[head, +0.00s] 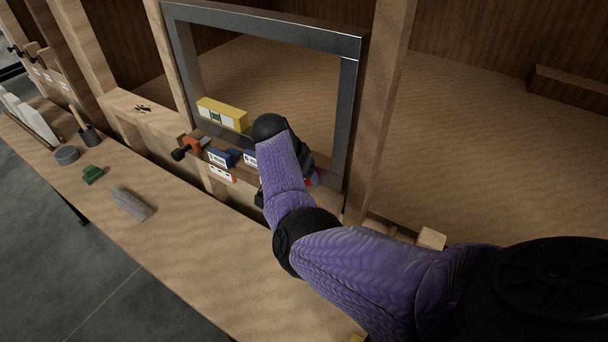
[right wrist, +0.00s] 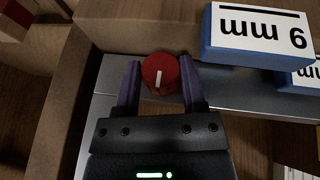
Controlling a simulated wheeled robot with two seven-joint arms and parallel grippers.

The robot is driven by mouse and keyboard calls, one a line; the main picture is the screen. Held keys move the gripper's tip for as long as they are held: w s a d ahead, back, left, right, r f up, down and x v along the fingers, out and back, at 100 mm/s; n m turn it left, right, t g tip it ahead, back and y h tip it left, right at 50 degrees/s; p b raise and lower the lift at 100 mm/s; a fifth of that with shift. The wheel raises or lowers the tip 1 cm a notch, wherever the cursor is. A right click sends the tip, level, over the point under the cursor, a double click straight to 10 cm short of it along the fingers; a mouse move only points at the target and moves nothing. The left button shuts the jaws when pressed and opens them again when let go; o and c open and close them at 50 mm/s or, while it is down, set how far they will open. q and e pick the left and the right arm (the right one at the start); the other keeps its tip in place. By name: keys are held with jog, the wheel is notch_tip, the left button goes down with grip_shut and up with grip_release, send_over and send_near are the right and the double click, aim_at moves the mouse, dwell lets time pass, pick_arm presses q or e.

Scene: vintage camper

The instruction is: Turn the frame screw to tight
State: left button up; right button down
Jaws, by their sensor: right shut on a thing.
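The frame screw is a round red knob (right wrist: 160,65) with a white mark, seen in the right wrist view on a grey metal strip. The mark points down the picture, towards my gripper's palm. My right gripper (right wrist: 160,78) is shut on the knob, one finger on each side. In the head view the grey window frame (head: 265,23) stands upright in the wooden wall. My right arm reaches to its lower right part and hides the knob almost wholly there. My left gripper is not in view.
A yellow level (head: 222,115), an orange clamp (head: 192,146) and a blue spacer block (head: 219,157) sit along the lower frame.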

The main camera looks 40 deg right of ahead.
jog(key=shift+r, duration=0.15)
jog(key=t+p, duration=0.1)
jog(key=p, duration=0.1)
jog(key=t+y+p, duration=0.1)
jog(key=p, duration=0.1)
jog(key=t+p, duration=0.1)
jog(key=p, duration=0.1)
jog(key=shift+s+r+m+t, duration=0.1)
jog(key=shift+s+m+t, duration=0.2)
jog(key=shift+m, duration=0.1)
jog(key=shift+d+t+y+p, duration=0.15)
jog(key=shift+t+y+p, duration=0.35)
jog(key=shift+t+p, duration=0.4)
jog(key=shift+f+t+p, duration=0.25)
jog(key=shift+t+p, duration=0.05)
jog(key=shift+p, duration=0.1)
jog(key=shift+m, duration=0.3)
jog(key=shift+c, duration=0.8)
grip_release()
